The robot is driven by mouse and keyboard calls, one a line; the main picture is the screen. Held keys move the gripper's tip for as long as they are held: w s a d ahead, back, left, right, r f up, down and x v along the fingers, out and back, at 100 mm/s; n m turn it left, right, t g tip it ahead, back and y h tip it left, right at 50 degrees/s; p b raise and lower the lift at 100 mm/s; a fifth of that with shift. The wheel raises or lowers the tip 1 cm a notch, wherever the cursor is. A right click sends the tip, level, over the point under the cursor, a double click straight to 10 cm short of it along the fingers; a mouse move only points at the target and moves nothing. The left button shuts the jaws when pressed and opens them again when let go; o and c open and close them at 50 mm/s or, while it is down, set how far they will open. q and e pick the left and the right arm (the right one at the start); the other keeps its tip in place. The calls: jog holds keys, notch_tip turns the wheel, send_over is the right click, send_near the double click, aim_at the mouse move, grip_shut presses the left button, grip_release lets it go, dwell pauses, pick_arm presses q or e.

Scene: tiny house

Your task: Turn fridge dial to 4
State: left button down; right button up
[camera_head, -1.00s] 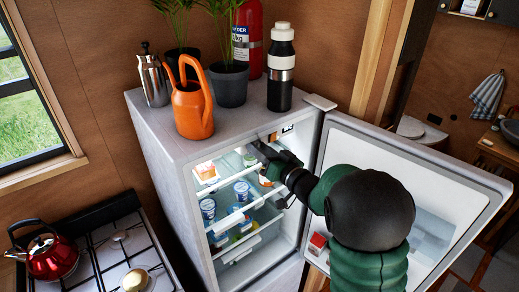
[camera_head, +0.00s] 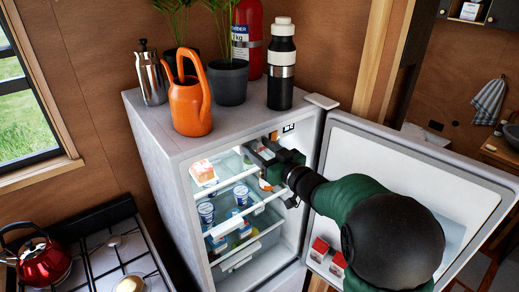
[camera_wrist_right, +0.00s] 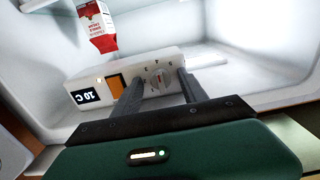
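The fridge (camera_head: 165,150) stands open, with its door (camera_head: 400,160) swung to the right. Inside at the top, a white control box (camera_wrist_right: 95,82) carries a display reading 10 C, upside down in the right wrist view, and an orange panel. My right gripper (camera_head: 258,143) is inside the upper fridge. In the wrist view (camera_wrist_right: 160,92) its fingers are apart with the dial between them; contact is unclear. The dial is hidden in the head view. My left gripper is out of view.
A carton (camera_head: 203,173) and yogurt cups (camera_head: 206,212) stand on the shelves below the gripper. A watering can (camera_head: 190,105), bottle (camera_head: 281,65) and plant pot (camera_head: 229,83) stand on top of the fridge. Red-white cartons (camera_head: 319,248) sit in the door.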

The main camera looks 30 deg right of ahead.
jog(key=s+d+b, duration=0.1)
jog(key=s+b, duration=0.2)
jog(key=s, duration=1.3)
jog(key=shift+s+d+b, duration=0.15)
jog(key=shift+s+b, duration=0.15)
jog(key=shift+s, duration=0.05)
jog(key=shift+d+f, duration=0.1)
